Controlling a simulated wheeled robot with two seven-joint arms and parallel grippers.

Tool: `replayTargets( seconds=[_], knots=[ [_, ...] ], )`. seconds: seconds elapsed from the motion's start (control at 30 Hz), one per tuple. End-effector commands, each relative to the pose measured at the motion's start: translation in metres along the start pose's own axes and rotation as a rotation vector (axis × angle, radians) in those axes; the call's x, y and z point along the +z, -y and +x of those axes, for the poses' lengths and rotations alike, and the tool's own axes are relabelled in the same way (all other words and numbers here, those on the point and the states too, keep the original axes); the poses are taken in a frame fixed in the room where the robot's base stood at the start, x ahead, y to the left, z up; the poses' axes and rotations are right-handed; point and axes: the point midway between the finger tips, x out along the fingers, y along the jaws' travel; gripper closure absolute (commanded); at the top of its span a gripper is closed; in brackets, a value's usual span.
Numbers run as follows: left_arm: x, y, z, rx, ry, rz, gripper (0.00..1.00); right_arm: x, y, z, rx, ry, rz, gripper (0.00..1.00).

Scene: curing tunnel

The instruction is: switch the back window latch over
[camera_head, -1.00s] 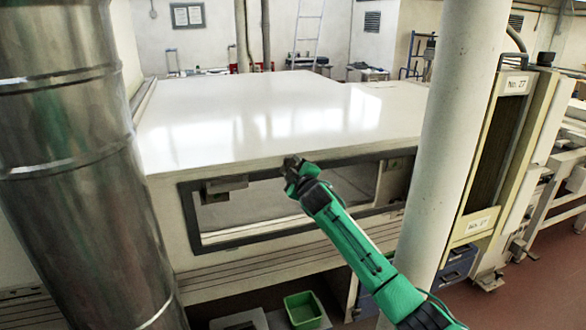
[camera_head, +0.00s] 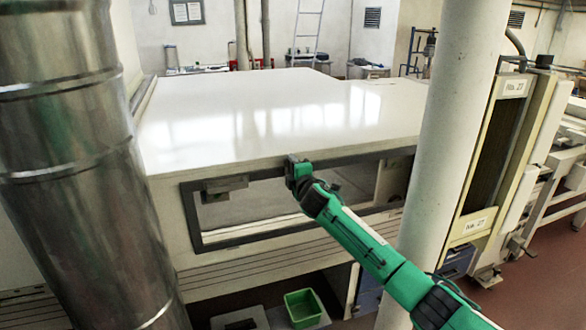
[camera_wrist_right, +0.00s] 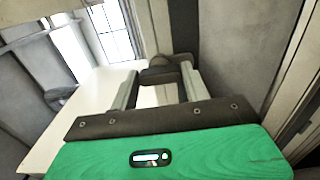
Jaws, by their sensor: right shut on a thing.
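The window (camera_head: 262,208) is a long dark-framed opening in the front side of the white machine. My right gripper (camera_head: 293,165) is at the top edge of its frame, near the middle. The right wrist view shows its two pale fingers (camera_wrist_right: 160,86) shut on a dark, rounded piece, which I take to be the back window latch (camera_wrist_right: 166,74). In the head view the gripper hides most of the latch, so I cannot tell its exact position. A grey block (camera_head: 225,184) sits at the upper left of the window frame. My left gripper is not in view.
A shiny metal duct (camera_head: 85,190) stands close at the left. A white column (camera_head: 455,140) rises to the right, close beside my right arm. The machine's white top (camera_head: 270,115) is clear. A green bin (camera_head: 303,308) is on the floor below.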

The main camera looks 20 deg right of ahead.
Motion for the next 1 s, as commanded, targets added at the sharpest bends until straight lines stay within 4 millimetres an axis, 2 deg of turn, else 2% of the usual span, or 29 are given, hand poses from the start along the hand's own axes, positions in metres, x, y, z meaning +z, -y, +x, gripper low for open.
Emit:
replayTargets(
  seconds=[0.37, 0.4, 0.5, 0.83, 1.0],
  knots=[
    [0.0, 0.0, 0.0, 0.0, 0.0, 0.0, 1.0, -0.001, 0.001, 0.0, -0.001, -0.001, -0.007, 0.76],
    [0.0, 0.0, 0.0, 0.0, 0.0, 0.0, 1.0, -0.001, 0.002, 0.0, -0.002, -0.001, -0.007, 0.51],
    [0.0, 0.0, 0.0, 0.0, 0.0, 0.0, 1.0, -0.001, 0.001, 0.0, -0.001, -0.001, -0.006, 0.31],
    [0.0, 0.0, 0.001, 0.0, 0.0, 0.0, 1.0, 0.0, 0.001, -0.001, 0.0, 0.0, -0.005, 0.31],
    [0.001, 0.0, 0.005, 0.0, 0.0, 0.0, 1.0, 0.0, 0.002, -0.012, 0.001, 0.0, -0.005, 0.31]
  ],
)
